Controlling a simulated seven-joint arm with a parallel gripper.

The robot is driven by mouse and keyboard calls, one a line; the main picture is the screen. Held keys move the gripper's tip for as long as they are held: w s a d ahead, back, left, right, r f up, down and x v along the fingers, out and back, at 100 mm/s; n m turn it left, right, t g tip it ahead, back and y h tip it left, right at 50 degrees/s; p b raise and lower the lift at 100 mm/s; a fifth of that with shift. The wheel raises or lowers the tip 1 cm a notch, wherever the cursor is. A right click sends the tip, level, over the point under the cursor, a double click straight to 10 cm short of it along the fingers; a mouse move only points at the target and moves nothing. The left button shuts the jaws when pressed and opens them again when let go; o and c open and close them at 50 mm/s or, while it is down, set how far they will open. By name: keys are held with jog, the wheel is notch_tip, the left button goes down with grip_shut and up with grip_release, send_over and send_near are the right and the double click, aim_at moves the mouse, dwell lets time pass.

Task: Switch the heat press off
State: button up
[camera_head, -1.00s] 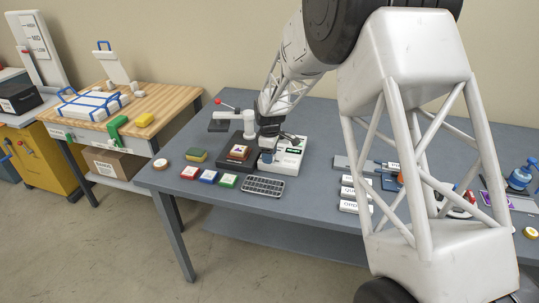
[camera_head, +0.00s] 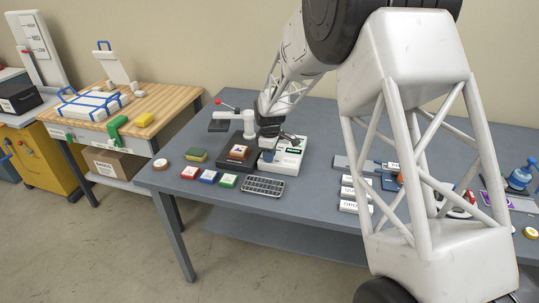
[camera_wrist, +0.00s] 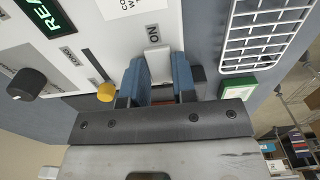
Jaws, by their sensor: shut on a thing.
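The heat press (camera_head: 288,160) is a white control box with a dark platen beside it, on the grey table. In the wrist view its panel (camera_wrist: 110,45) shows a green-lit display, a black knob and a slider with a yellow knob. A white switch lever (camera_wrist: 158,64) stands beside an "ON" label. My gripper (camera_wrist: 156,76) has its blue fingers on either side of this lever and is shut on it. In the head view my gripper (camera_head: 269,156) is low over the box, and the lever is hidden there.
A wire rack (camera_head: 263,186) lies in front of the press, close beside the fingers in the wrist view. Red, blue and green pads (camera_head: 208,177), a tape roll (camera_head: 161,164) and a sponge (camera_head: 196,155) lie to the left. White labelled blocks (camera_head: 355,194) lie right.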

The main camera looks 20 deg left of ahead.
dwell(0.8)
jog(key=o, duration=0.9)
jog(key=shift+r, duration=0.15)
jog(key=shift+r, duration=3.75)
